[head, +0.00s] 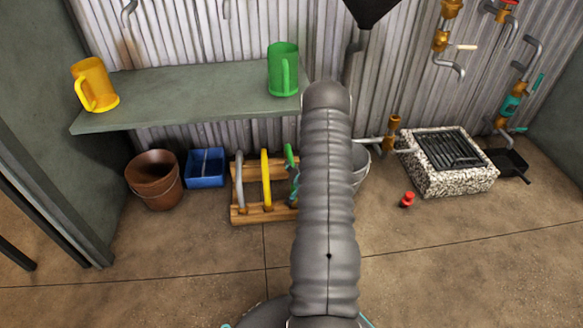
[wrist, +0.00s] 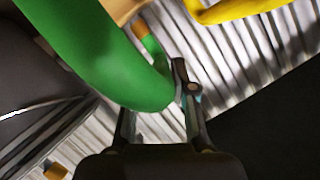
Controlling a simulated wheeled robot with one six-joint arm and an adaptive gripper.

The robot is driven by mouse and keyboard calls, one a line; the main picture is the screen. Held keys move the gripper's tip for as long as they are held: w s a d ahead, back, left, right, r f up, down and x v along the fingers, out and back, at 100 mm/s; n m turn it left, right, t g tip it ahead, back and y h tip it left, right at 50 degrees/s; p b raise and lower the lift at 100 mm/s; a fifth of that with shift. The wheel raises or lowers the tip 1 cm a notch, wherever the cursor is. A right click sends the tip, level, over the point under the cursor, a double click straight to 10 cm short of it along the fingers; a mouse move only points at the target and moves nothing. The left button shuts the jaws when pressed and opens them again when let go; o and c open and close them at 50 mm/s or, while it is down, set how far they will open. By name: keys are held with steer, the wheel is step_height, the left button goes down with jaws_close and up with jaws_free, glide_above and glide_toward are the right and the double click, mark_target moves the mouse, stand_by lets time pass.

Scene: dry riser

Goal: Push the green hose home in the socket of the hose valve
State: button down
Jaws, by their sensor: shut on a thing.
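The green hose (head: 289,155) shows at the right end of a wooden rack in the head view, partly hidden by my arm. In the wrist view the green hose (wrist: 125,70) is a thick curve crossing from the upper left. My gripper (wrist: 158,103) is shut on the hose near its bend. In the head view only small teal bits of the gripper show. I cannot tell whether the hose still rests in the rack. Brass valves stand on the right: a low one (head: 393,130), one high on the wall (head: 440,40) and a teal-bodied one (head: 512,105). Which is the hose valve is unclear.
The wooden rack (head: 246,215) also holds a grey hose (head: 239,180) and a yellow hose (head: 266,180). A shelf (head: 190,90) above bears a yellow jug (head: 93,85) and a green jug (head: 282,68). A grated stone drain (head: 440,180) and red-topped object (head: 407,200) stand right.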

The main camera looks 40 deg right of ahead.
steer(key=shift+f+b, duration=0.45)
steer(key=shift+f, duration=0.2)
stand_by(0.4)
steer(key=c, duration=0.9)
jaws_free()
steer(key=shift+f, duration=0.1)
steer(key=shift+s, duration=0.1)
steer(key=v, duration=1.2)
